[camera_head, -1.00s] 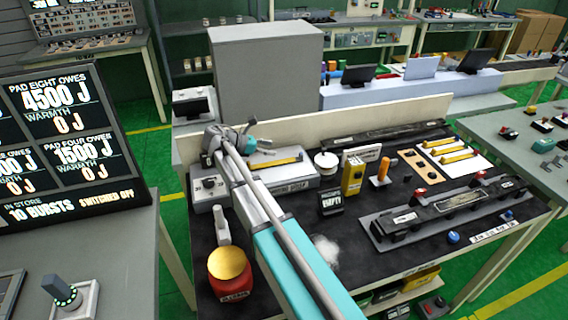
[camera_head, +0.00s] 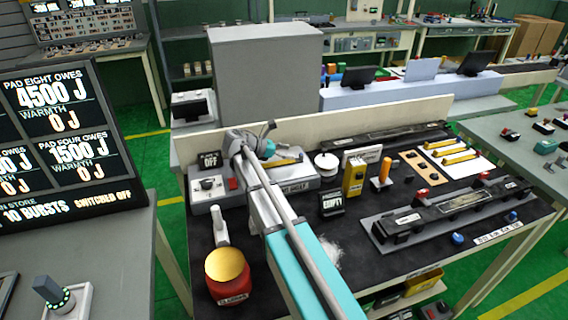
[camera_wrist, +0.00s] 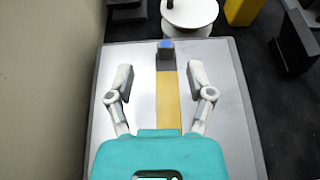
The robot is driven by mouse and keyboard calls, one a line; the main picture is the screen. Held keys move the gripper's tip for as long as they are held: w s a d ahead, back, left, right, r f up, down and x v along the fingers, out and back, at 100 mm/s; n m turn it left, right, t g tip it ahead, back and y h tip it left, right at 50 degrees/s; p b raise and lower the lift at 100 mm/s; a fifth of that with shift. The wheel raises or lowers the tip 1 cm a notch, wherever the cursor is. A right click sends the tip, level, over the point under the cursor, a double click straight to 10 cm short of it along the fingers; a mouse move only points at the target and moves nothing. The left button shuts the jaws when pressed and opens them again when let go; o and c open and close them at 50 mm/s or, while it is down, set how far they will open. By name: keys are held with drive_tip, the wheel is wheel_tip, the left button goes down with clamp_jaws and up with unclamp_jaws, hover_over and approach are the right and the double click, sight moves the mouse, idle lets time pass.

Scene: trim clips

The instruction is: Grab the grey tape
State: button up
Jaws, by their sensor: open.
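My gripper (camera_head: 282,140) is open and empty above a grey box (camera_head: 318,178) at the back left of the black bench. In the wrist view its two pale fingers (camera_wrist: 160,78) stand apart on either side of a yellow strip (camera_wrist: 167,100) with a dark block (camera_wrist: 165,55) and a blue tip at its far end. The strip lies on the box top, apart from the fingers. A pale round spool (camera_head: 326,163) stands just beyond the box; it also shows in the wrist view (camera_wrist: 190,12). I cannot tell which thing is the grey tape.
A cream back panel (camera_head: 320,127) rises close behind the box. A yellow case (camera_head: 353,177), a dark EMPTY sign (camera_head: 332,202) and an orange-handled tool (camera_head: 384,172) stand to the right. A red jar with a yellow lid (camera_head: 228,267) is at the front left.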

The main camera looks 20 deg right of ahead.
sight(300, 154)
drive_tip(key=x, duration=0.1)
drive_tip(key=b+x, duration=0.1)
drive_tip(key=x, duration=0.1)
drive_tip(key=shift+s+d+f, duration=0.15)
drive_tip(key=shift+s+d, duration=0.05)
drive_tip(key=shift+s, duration=0.15)
drive_tip(key=shift+b+x, duration=0.35)
drive_tip(key=shift+x, duration=0.45)
clamp_jaws()
